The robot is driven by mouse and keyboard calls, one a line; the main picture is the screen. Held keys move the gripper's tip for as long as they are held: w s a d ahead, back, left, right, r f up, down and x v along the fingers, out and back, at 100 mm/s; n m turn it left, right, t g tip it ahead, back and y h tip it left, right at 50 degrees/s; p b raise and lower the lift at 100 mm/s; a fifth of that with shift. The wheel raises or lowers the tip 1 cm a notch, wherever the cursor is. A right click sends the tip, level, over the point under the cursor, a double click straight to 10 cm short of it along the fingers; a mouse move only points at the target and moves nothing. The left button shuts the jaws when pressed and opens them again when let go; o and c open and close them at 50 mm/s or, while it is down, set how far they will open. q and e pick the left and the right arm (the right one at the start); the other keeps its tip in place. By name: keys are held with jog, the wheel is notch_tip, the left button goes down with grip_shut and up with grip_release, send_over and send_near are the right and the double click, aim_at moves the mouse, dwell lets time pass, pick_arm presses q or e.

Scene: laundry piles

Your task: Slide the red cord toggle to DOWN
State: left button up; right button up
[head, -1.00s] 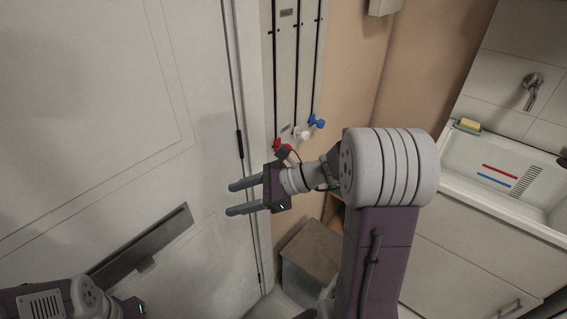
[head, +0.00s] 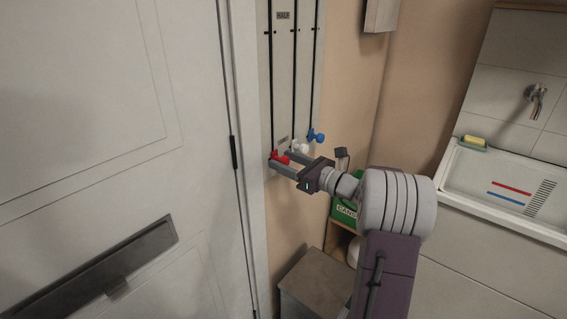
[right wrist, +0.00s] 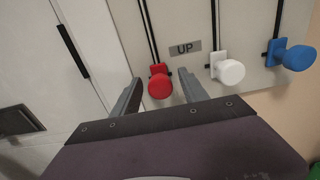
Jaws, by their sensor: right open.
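The red cord toggle (head: 280,158) sits at the low end of the left cord on a pale wall panel (head: 283,75). In the right wrist view the red toggle (right wrist: 160,85) has a round knob, with a plate reading UP (right wrist: 185,48) to its upper right. My right gripper (head: 279,159) is open at the panel. In the right wrist view its fingers (right wrist: 159,80) stand on either side of the red knob, with a gap showing on both sides. My left gripper is out of view.
A white toggle (head: 299,146) and a blue toggle (head: 316,136) hang close to the right of the red one. A plate reading HALF (head: 283,15) is higher up the panel. A door (head: 110,90) stands left; a sink (head: 500,185) is right. A lidded bin (head: 318,280) stands below.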

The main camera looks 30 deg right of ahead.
jog(key=shift+w+a, duration=0.1)
jog(key=shift+w, duration=0.25)
jog(key=shift+c, duration=0.3)
grip_shut()
dwell(1.0)
